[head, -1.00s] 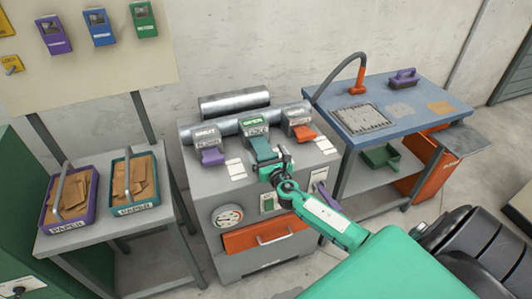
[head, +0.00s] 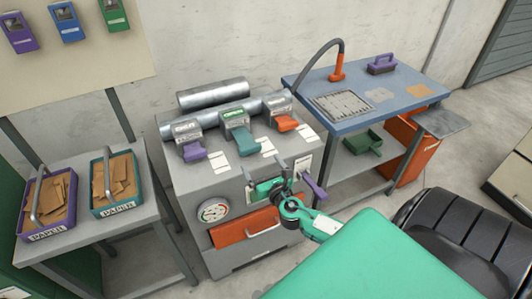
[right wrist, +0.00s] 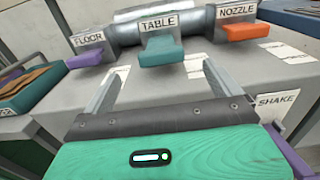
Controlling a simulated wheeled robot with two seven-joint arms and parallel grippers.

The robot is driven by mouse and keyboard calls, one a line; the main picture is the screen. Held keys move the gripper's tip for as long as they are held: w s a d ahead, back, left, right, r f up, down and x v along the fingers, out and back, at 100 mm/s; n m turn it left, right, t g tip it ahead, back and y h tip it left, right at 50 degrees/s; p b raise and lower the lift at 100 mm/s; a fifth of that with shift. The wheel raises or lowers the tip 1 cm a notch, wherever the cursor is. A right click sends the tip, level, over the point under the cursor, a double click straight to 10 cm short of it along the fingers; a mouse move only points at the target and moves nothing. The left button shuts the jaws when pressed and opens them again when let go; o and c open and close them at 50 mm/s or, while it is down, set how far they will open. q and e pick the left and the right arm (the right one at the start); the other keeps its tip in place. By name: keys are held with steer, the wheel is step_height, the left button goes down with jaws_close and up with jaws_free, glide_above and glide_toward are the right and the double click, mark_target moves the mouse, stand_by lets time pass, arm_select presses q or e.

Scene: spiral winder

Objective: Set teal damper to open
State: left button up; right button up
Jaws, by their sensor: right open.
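The teal damper (head: 246,142) is a wide teal handle on a grey housing in the middle of the machine's top. A green plate (head: 235,113) above it appears to read OPEN. In the right wrist view the teal handle (right wrist: 160,51) sits under a TABLE label and sticks out towards me. My right gripper (head: 266,170) is open and empty, apart from the handle and nearer to me, above the machine's front edge. Its two grey fingers (right wrist: 160,88) point towards the teal handle, one to each side of it. My left gripper is not in view.
A purple handle (head: 194,151), labelled FLOOR, is left of the teal one. An orange handle (head: 287,123), labelled NOZZLE, is right. Metal ducts (head: 211,93) run behind. Below are a gauge (head: 213,210) and an orange drawer (head: 245,229). A blue-topped table (head: 370,95) stands right.

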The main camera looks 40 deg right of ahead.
steer(key=v, duration=0.2)
steer(key=shift+s, duration=0.35)
steer(key=shift+f, duration=0.1)
